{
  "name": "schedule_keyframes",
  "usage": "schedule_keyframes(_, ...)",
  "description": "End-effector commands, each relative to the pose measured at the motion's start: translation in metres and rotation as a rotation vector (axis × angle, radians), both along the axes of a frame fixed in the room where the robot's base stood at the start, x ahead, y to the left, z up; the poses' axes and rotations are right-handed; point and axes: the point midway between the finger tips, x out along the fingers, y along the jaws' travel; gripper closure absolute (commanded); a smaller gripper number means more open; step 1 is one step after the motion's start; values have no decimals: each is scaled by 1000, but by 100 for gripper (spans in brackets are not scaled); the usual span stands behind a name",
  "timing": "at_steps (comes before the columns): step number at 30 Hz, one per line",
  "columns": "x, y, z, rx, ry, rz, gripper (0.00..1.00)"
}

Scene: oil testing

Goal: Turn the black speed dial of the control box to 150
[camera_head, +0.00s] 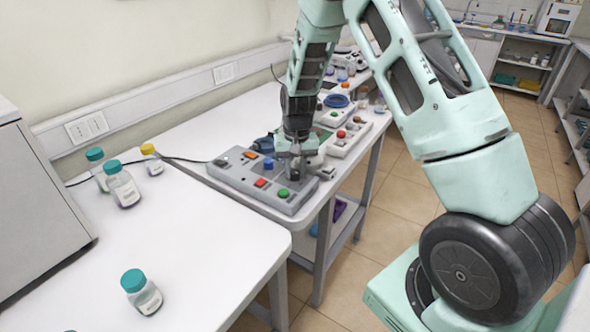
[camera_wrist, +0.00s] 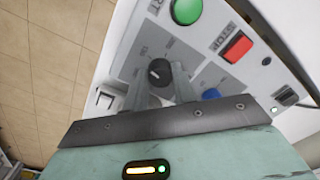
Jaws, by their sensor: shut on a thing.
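The grey control box (camera_head: 238,183) lies near the front of the white table in the head view. It carries green, red, blue and orange buttons. My gripper (camera_head: 296,168) points down over the right part of the box. In the wrist view the black speed dial (camera_wrist: 159,71) sits between the two grey fingers of my gripper (camera_wrist: 160,80), which are shut on it. The dial has a pale pointer mark. The printed scale around it is too small and partly covered to read. In the head view the fingers mostly hide the dial.
Bottles with teal caps (camera_head: 122,185) and a yellow-capped bottle (camera_head: 152,160) stand on the near white table. Another teal-capped bottle (camera_head: 141,292) is nearer. A second box with a red button (camera_head: 340,134) stands behind the control box. A dark cable runs left from the control box.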

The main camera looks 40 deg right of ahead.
Motion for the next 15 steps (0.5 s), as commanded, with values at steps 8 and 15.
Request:
schedule_keyframes(8, 0, 0, 0, 0, 0, -110, 96)
schedule_keyframes(15, 0, 0, 0, 0, -1, -140, 96)
